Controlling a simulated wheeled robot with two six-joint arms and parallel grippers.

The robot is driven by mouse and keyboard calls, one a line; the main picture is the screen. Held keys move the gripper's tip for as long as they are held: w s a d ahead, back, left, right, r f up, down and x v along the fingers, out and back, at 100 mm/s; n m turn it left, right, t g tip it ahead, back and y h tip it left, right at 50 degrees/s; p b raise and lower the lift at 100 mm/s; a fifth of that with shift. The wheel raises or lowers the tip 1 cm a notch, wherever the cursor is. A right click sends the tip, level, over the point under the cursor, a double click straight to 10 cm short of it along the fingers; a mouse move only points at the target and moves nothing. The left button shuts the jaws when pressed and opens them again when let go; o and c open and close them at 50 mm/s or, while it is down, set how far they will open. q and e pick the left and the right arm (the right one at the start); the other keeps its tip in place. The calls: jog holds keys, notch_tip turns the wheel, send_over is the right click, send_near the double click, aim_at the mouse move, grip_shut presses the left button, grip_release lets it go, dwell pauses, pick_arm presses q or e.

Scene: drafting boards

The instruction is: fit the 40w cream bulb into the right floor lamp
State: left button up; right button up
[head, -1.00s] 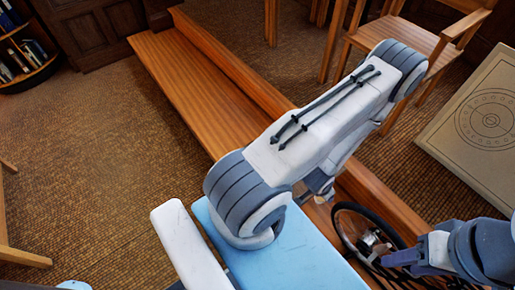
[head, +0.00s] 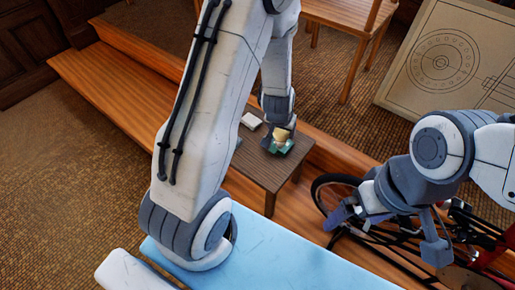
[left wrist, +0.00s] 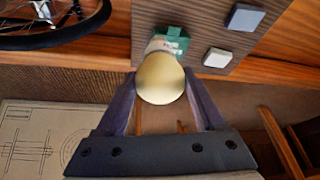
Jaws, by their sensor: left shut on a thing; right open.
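The cream bulb (head: 281,134) is at my left gripper (head: 279,128), above the small dark table. In the left wrist view, the round end of the cream bulb (left wrist: 161,79) faces the camera between the two fingers (left wrist: 163,88), which are shut on it. A green holder (head: 273,148) is right below the bulb; it also shows in the left wrist view (left wrist: 177,38). I cannot tell whether the bulb still touches it. My right gripper (head: 388,233) is open and empty over the bicycle. No floor lamp is recognisable in these views.
The small table (head: 268,172) also carries a white block (head: 251,121) and a grey block (left wrist: 245,18). A bicycle wheel (head: 318,200) stands close to my right gripper. A drafting board (head: 440,65) and a wooden chair (head: 345,22) are behind.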

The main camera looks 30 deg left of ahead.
pick_arm(q)
jog(key=shift+a+f+n+y+b, duration=0.15)
jog(key=shift+a+f+n+b, duration=0.4)
jog(key=shift+a+f+b, duration=1.75)
jog(key=shift+a+f+n+y+b, duration=0.2)
jog(key=shift+a+f+n+b, duration=0.3)
jog(key=shift+a+f+b, duration=1.8)
jog(key=shift+a+f+n+y+b, duration=0.15)
jog(key=shift+a+f+n+b, duration=0.4)
jog(key=shift+a+f+b, duration=1.7)
jog(key=shift+a+f+p, duration=0.45)
jog(key=shift+f+p, duration=0.1)
jog(key=shift+f, duration=0.1)
jog(key=shift+f, duration=0.1)
jog(key=shift+f+g, duration=0.15)
jog(key=shift+g, duration=0.15)
jog(key=o, duration=1)
jog(key=shift+o, duration=0.2)
